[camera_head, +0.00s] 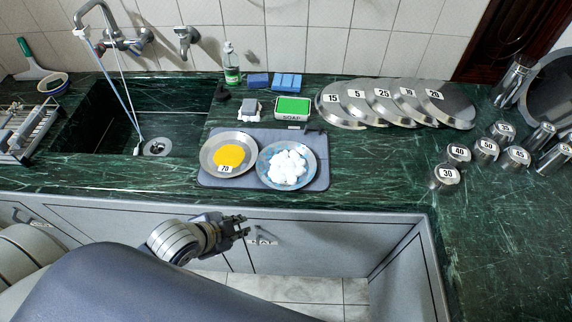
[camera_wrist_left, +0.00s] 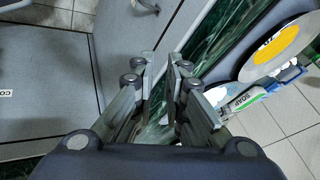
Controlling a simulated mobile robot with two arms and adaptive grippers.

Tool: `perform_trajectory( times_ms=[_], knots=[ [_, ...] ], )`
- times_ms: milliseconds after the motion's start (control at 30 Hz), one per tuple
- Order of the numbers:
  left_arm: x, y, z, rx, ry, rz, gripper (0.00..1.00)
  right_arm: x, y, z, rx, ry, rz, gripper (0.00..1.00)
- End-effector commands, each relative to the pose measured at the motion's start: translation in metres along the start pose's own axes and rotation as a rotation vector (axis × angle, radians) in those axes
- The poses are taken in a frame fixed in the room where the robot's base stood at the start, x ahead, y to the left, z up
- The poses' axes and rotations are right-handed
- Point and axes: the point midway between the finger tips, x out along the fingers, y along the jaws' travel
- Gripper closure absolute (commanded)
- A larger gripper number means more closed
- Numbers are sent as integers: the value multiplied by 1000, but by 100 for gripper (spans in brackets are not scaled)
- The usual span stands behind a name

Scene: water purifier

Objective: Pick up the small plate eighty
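No label reading 80 is legible. A metal plate with a yellow filling and a tag that looks like 70 (camera_head: 212,150) lies on a grey mat (camera_head: 318,176) on the counter. A bluish plate (camera_head: 263,168) with white lumps lies beside it on the right; no number shows on it. My left gripper (camera_head: 243,229) is in front of the counter edge, below the plates in the picture, apart from them and empty. In the left wrist view its fingers (camera_wrist_left: 161,78) stand apart with a narrow gap. A plate with a yellow centre (camera_wrist_left: 275,45) shows at right there. My right gripper is not in view.
Overlapping metal plates (camera_head: 440,107) numbered 15, 5, 25, 10 and 20 lie at the back. Numbered metal cups (camera_head: 445,183) stand at right. A sink (camera_head: 115,135), a drying rack (camera_head: 35,120) and a soap dish (camera_head: 292,108) are also there.

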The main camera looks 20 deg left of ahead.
Motion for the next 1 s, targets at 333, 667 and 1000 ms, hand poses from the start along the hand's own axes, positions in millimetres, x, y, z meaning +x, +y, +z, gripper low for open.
perform_trajectory(
  times_ms=[333, 667, 1000],
  knots=[
    [6, -69, -14, 813, 265, -181, 88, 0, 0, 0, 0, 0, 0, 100],
    [8, -90, -24, 1007, 326, -265, 88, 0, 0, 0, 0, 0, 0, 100],
    [45, -92, -40, 1004, 325, -264, 88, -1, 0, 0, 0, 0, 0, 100]
  ],
)
